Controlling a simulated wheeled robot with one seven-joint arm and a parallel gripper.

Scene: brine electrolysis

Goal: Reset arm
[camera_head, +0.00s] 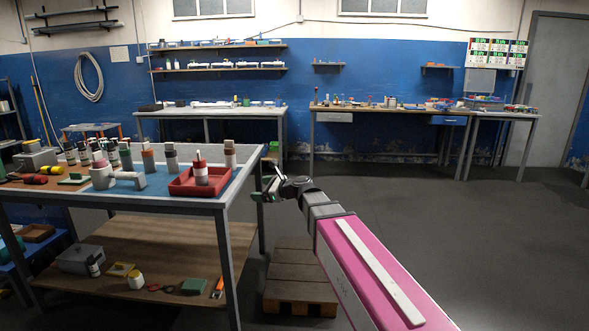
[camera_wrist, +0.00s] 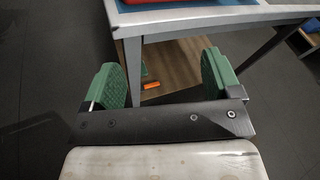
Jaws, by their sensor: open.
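My gripper (camera_head: 271,189) is at the end of my pink and grey arm, just right of the near table's right edge in the head view. In the wrist view my gripper (camera_wrist: 160,80) shows two green finger pads held wide apart, with nothing between them. Beyond the pads are the table's edge, a leg and the wooden lower shelf. In the head view the near table (camera_head: 236,187) holds a red tray (camera_head: 182,188) with a bottle standing in it. The gripper is apart from the table and the tray.
A wooden pallet (camera_head: 300,290) lies on the floor below my arm. Workbenches (camera_head: 300,112) line the back wall. The floor (camera_head: 480,230) to the right is clear.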

